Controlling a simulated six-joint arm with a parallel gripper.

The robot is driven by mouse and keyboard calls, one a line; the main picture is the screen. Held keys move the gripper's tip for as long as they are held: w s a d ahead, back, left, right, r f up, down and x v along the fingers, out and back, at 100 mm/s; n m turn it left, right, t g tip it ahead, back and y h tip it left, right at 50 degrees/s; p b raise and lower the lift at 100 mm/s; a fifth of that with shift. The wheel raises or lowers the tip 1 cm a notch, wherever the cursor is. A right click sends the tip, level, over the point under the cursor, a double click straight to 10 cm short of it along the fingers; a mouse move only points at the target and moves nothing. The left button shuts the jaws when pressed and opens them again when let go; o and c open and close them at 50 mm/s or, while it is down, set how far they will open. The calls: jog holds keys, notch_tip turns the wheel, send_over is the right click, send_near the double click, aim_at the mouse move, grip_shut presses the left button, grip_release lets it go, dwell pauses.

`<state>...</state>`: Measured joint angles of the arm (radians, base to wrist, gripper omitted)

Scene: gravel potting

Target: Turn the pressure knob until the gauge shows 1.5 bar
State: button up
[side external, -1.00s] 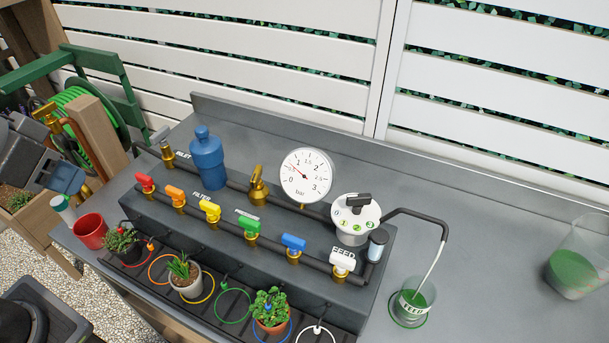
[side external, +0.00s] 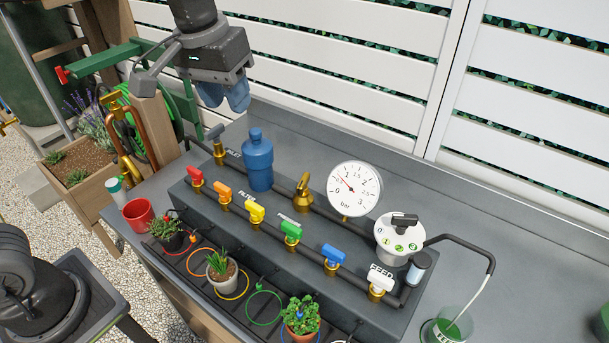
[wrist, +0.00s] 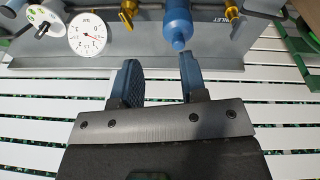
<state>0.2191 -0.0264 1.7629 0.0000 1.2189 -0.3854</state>
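The round white gauge (side external: 354,189) stands behind the manifold; its red needle points up-left, between 0 and 1 bar. It also shows in the wrist view (wrist: 87,33). A brass fitting (side external: 303,191), seemingly the pressure knob, sits on the pipe between the blue filter and the gauge; in the wrist view its brass (wrist: 128,10) is cut by the top edge. My gripper (side external: 224,97) hangs above and behind the left end of the bench, left of the filter and well apart from the brass fitting. Its blue fingers (wrist: 160,62) are spread with nothing between them.
The blue filter bottle (side external: 257,160) stands between my gripper and the brass fitting. A row of coloured valves (side external: 255,212) runs along the front. A white dial with a black handle (side external: 399,240) is right of the gauge. A white slatted fence (side external: 400,70) rises behind.

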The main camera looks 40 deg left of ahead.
jog(key=n+g, duration=0.1)
jog(key=g, duration=0.1)
send_over(303, 179)
notch_tip(303, 179, down, 4)
notch_tip(303, 179, down, 14)
jog(key=shift+r, duration=0.1)
jog(key=shift+c, duration=0.2)
grip_shut()
